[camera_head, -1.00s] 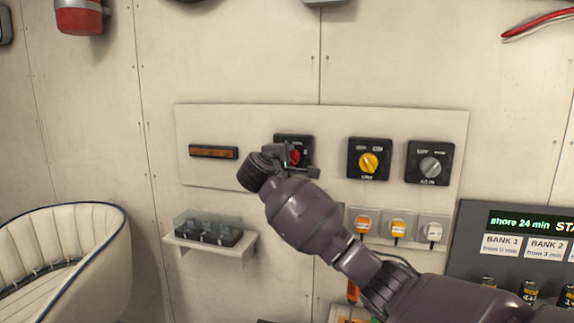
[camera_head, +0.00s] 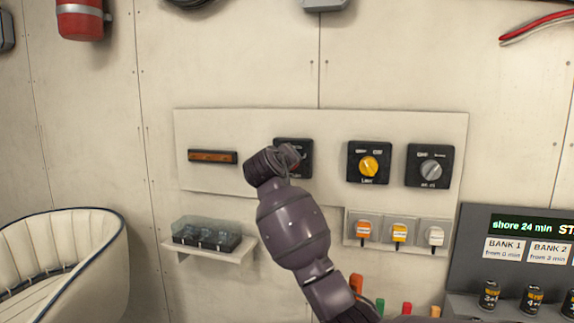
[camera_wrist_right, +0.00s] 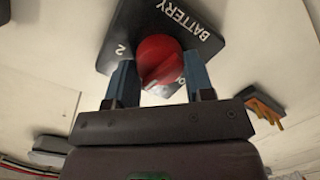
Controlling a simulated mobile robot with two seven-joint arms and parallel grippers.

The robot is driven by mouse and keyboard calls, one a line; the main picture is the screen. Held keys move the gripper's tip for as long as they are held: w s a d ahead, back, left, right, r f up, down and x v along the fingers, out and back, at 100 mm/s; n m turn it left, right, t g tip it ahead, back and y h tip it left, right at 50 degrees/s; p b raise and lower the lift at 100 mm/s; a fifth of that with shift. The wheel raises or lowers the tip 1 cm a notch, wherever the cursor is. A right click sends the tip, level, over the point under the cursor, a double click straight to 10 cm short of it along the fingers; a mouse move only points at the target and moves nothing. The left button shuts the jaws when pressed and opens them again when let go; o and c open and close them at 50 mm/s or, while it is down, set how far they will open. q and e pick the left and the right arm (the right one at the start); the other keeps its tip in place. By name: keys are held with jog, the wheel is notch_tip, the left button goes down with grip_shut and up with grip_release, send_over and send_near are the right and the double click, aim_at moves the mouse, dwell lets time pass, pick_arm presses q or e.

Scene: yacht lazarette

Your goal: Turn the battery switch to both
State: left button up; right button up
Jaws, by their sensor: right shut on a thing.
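The battery switch is a black square plate (camera_head: 307,150) on the white wall panel, mostly hidden behind my right gripper (camera_head: 288,160) in the head view. In the right wrist view its plate (camera_wrist_right: 195,25) reads "BATTERY" and "2", with another label partly hidden by the knob. The round red knob (camera_wrist_right: 157,58) sits between the two blue-grey fingers of my right gripper (camera_wrist_right: 160,82), which is shut on it. The knob's pointing direction cannot be told for sure. My left gripper is not in view.
Right of the switch are a yellow-knob switch (camera_head: 369,167) and a grey-knob switch (camera_head: 431,170). An orange light bar (camera_head: 213,157) is to the left. Below are a clear-covered box (camera_head: 207,233) on a small shelf and several coloured plugs (camera_head: 399,232).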

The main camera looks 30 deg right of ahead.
jog(key=shift+f+m, duration=0.1)
jog(key=shift+m, duration=0.7)
jog(key=shift+y, duration=0.3)
jog(key=o, duration=0.9)
jog(key=shift+a, duration=0.1)
jog(key=shift+b+v, duration=0.65)
jog(key=shift+v, duration=4.7)
